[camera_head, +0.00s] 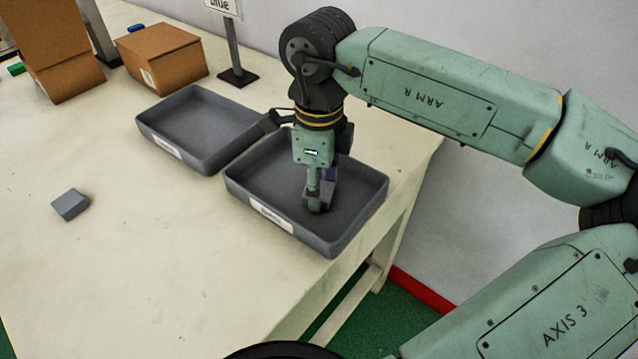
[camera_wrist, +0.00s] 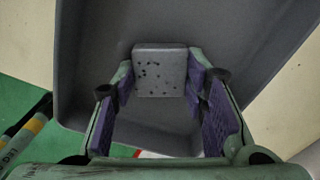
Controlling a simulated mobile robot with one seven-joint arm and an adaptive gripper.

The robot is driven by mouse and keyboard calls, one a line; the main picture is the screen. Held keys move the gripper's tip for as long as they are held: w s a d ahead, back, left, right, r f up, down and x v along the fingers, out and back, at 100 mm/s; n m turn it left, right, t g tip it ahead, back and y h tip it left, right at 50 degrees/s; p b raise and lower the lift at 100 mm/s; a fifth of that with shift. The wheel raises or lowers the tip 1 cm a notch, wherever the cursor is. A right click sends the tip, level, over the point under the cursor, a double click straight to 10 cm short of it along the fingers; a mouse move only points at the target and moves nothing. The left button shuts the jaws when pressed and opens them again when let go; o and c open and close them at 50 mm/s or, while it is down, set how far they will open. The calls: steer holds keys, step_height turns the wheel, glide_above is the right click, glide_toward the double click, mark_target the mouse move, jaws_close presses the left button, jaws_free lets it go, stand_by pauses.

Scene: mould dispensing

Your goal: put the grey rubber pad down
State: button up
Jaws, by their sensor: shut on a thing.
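The grey rubber pad (camera_wrist: 160,72), a squarish grey block with dark specks on its face, is between my gripper's purple-lined fingers in the wrist view. My gripper (camera_head: 318,203) is shut on it and points down into the right grey tray (camera_head: 262,205). In the head view the fingers hide most of the pad. I cannot tell whether the pad touches the tray floor. The tray (camera_wrist: 85,60) also surrounds the pad in the wrist view, and no other thing shows in it.
An empty grey tray (camera_head: 183,153) stands just left of it. A loose grey block (camera_head: 70,204) lies on the pale table (camera_head: 130,270). Cardboard boxes (camera_head: 160,57) and a sign post (camera_head: 235,55) stand at the back. The table's right edge is close to the right tray.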

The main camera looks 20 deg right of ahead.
steer(key=shift+f, duration=0.2)
steer(key=o, duration=1.2)
steer(key=shift+c, duration=0.2)
steer(key=shift+r, duration=0.1)
step_height(320, 180, up, 12)
steer(key=shift+r, duration=0.1)
